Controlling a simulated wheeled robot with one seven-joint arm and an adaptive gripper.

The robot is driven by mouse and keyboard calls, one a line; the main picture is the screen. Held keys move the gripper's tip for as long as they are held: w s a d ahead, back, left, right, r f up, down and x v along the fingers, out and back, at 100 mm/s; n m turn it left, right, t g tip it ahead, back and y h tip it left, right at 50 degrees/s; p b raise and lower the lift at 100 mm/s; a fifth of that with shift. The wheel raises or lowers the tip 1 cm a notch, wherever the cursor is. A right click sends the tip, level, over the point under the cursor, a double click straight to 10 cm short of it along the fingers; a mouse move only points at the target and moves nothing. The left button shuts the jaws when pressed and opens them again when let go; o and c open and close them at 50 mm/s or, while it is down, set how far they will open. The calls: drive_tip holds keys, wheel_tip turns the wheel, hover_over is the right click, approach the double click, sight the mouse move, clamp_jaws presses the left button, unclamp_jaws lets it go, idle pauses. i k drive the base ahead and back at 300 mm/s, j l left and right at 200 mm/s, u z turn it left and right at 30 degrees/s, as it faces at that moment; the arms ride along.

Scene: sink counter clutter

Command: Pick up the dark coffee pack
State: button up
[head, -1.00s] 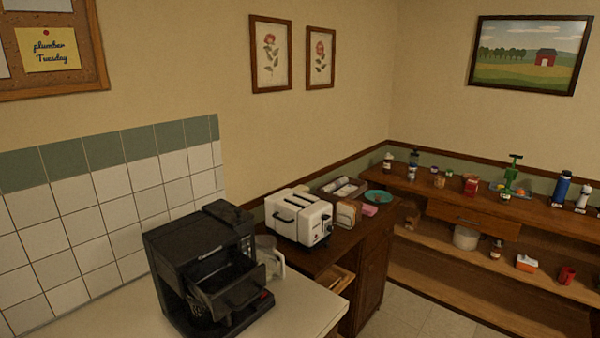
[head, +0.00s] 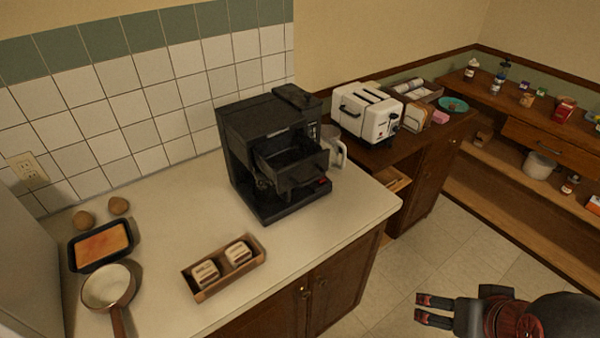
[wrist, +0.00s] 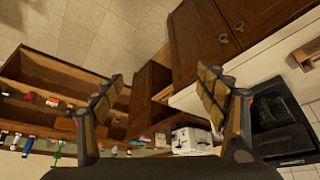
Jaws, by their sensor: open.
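I cannot make out a pack that is clearly the dark coffee pack. A shallow brown tray (head: 207,296) on the pale counter holds two small cream packs with brown markings, a left pack (head: 205,274) and a right pack (head: 238,253); their labels are too small to read. My gripper (head: 422,308) is at the lower right of the head view, over the floor in front of the counter and apart from the tray. In the wrist view my gripper (wrist: 162,76) has its fingers wide apart with nothing between them.
A black coffee machine (head: 270,150) stands on the counter (head: 180,220). Left are a baking dish (head: 102,245), a pan (head: 108,286) and two round brown items. A white toaster (head: 367,112) stands beyond. Shelves (head: 510,190) with small items line the right wall. The floor is clear.

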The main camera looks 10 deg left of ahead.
sight(239, 253)
drive_tip(key=u, duration=1.6)
drive_tip(key=i+j, duration=0.2)
drive_tip(key=j, duration=0.15)
drive_tip(key=i+j+z, duration=0.1)
drive_tip(key=i+j, duration=0.25)
drive_tip(key=j, duration=0.3)
drive_tip(key=i+j+z, duration=0.1)
drive_tip(key=j, duration=0.25)
drive_tip(key=i+l, duration=0.05)
drive_tip(key=i, duration=0.05)
